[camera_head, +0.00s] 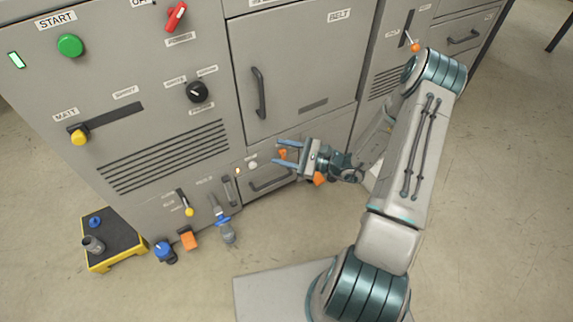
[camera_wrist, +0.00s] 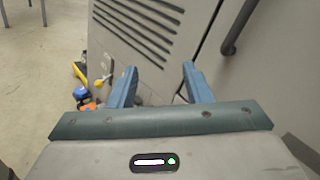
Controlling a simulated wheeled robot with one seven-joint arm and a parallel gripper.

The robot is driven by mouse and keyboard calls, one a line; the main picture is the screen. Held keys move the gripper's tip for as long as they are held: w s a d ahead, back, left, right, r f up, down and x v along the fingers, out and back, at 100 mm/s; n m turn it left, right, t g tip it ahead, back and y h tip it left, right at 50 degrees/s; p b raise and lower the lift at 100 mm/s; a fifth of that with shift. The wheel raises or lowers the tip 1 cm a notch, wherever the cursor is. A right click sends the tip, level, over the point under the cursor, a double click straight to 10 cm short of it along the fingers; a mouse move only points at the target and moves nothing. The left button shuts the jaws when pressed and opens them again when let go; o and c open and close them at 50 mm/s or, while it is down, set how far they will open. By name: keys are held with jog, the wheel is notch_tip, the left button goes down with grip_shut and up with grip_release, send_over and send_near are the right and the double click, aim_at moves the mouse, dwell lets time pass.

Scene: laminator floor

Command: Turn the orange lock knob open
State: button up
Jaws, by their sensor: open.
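My gripper (camera_head: 276,152) is open in front of the machine's lower panels, its blue fingers pointing left. A small orange piece (camera_head: 283,154) shows between the fingers in the head view; it looks like the lock knob, but I cannot tell its turn or its depth behind the fingers. In the wrist view the open gripper (camera_wrist: 160,68) has nothing between its fingers but the grey machine front, and no lock knob is clear there. Another orange piece (camera_head: 320,179) shows just below the gripper body, partly covered.
A dark door handle (camera_head: 259,92) and a drawer handle (camera_head: 270,184) stick out near my gripper. A yellow-edged platform (camera_head: 114,258), a blue-topped item (camera_head: 165,252) and an orange block (camera_head: 188,238) are on the floor at left. An orange-tipped lever (camera_head: 415,47) is at upper right.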

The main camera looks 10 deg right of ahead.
jog(key=w+d+f+m+t+h+b, duration=0.1)
jog(key=d+f+m+t+h+b, duration=0.2)
jog(key=f, duration=0.4)
jog(key=w+d+f+m+t+h+b, duration=0.1)
jog(key=d+f+m+t, duration=0.15)
jog(key=f+m, duration=0.3)
jog(key=m+t+h+b, duration=0.2)
jog(key=m+t+h, duration=0.1)
jog(key=m+h, duration=0.25)
send_near(285, 155)
jog(key=shift+n+h, duration=0.25)
jog(key=shift+n, duration=0.25)
jog(key=b+x, duration=0.4)
jog(key=x, duration=0.4)
jog(key=shift+w+a, duration=0.25)
jog(key=shift+a, duration=0.05)
jog(key=c, duration=1)
